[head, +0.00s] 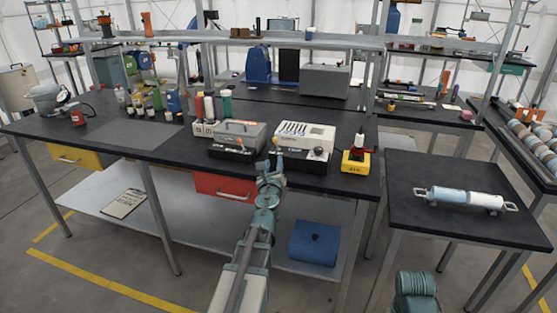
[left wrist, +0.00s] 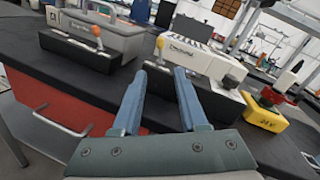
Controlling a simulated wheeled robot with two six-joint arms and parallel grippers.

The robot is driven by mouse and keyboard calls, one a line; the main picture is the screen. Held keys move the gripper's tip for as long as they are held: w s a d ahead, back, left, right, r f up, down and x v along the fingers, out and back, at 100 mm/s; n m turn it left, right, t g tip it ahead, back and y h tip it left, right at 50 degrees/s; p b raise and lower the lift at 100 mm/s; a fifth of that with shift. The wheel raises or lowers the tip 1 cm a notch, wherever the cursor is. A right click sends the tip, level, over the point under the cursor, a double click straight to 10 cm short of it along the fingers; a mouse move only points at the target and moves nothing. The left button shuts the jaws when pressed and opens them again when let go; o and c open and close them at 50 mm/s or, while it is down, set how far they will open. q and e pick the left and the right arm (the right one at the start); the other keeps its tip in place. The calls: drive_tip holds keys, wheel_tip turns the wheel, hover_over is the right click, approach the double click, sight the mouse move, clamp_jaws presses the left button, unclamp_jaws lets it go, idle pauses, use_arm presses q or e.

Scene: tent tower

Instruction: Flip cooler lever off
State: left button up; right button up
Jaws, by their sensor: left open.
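A white machine (head: 305,135) with a slotted top stands on a black base at the front of the long dark bench; it also shows in the left wrist view (left wrist: 200,62). I cannot read its label. A lever with a yellow knob (left wrist: 160,43) stands upright at its front left. My left gripper (head: 268,170) is in front of this lever. In the left wrist view my left gripper (left wrist: 158,76) is open and empty, with the knob showing just beyond and between its fingertips. The lever's lower part is partly hidden. My right gripper is out of view.
A grey box (head: 238,135) with an orange-knobbed lever (left wrist: 96,31) stands to the left. A yellow-based device (head: 355,160) with a red part stands to the right. A red drawer (head: 222,185) hangs under the bench edge. A side table (head: 450,225) holds a cylinder.

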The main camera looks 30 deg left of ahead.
sight(276, 144)
use_arm(q)
drive_tip(key=shift+m, duration=0.6)
drive_tip(key=x, duration=1.3)
drive_tip(key=shift+w+a+f, duration=0.1)
drive_tip(key=shift+w+f, duration=0.05)
drive_tip(key=shift+w, duration=0.25)
clamp_jaws()
drive_tip(key=shift+h, duration=0.3)
